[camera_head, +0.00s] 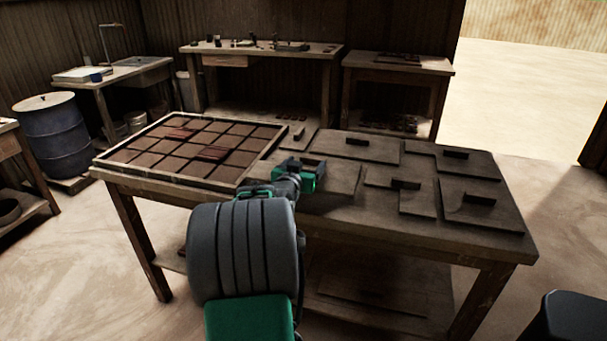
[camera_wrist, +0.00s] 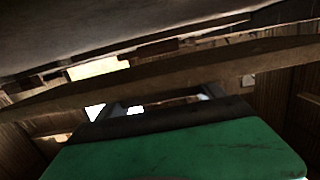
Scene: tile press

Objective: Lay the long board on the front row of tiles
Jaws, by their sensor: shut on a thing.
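The tile tray (camera_head: 150,177) lies on the left part of the table, with rows of brown square tiles (camera_head: 170,165) in it. Two reddish pieces lie among the tiles. Several flat dark boards with block handles lie on the right part of the table. My gripper (camera_head: 312,173) is at the left front of these boards, just right of the tray. It is shut on the handle of a board (camera_head: 342,181); the gripper hides the handle in the head view. In the wrist view a wooden edge (camera_wrist: 150,78) crosses in front of the jaws. I cannot tell whether the held board is long.
Other boards lie close by: one behind (camera_head: 375,151), one to the right (camera_head: 420,201) and one at far right (camera_head: 500,214). A narrow board (camera_head: 300,145) stands beside the tray's back right. A bench and side table are behind; a blue barrel (camera_head: 52,130) is left.

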